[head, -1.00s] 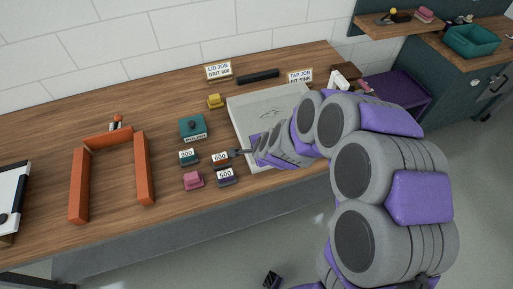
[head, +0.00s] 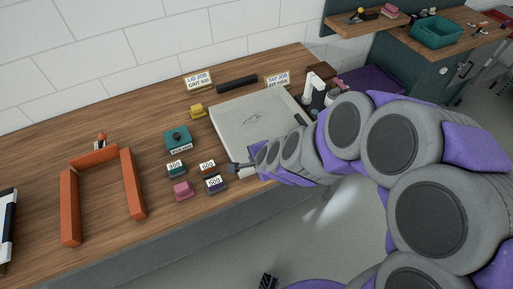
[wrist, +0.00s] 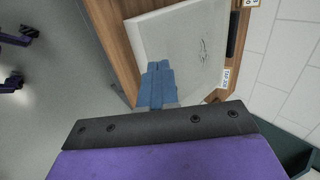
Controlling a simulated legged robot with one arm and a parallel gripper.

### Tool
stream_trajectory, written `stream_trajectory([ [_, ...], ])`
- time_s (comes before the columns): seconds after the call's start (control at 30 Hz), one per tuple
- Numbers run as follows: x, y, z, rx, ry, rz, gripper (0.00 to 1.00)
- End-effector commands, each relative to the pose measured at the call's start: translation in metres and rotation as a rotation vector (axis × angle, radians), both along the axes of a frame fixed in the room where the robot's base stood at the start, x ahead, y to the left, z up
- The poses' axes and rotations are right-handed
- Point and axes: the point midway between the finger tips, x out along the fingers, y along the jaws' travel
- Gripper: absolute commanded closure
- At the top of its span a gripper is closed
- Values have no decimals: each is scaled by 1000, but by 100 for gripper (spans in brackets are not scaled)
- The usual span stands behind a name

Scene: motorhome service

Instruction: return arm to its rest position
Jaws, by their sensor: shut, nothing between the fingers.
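My gripper (head: 240,168) is at the end of my grey and purple arm, near the front edge of the workbench. It is shut and empty, beside the small block labelled 500 (head: 215,184) and in front of the pale scratched panel (head: 235,125). In the wrist view, my gripper's blue fingers (wrist: 156,80) are together, seen against the pale panel (wrist: 185,45) and the bench edge. My arm hides part of the bench's right front.
Blocks labelled 800 (head: 176,169) and 600 (head: 207,168), a pink block (head: 183,190), a teal block (head: 177,139) and an orange frame (head: 133,185) lie on the bench (head: 110,120). A white tap (head: 313,84) stands at the back right. Open floor lies in front.

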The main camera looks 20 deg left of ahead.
Motion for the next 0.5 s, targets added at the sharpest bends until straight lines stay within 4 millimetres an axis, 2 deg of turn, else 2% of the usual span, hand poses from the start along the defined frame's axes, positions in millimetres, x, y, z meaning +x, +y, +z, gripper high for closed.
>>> stream_trajectory([
  [0.3, -2, -7, 5, -3, -2, 15, 100],
  [0.37, -4, -15, 9, -13, -2, 43, 100],
  [0.5, -15, -51, 25, -77, -2, 169, 100],
])
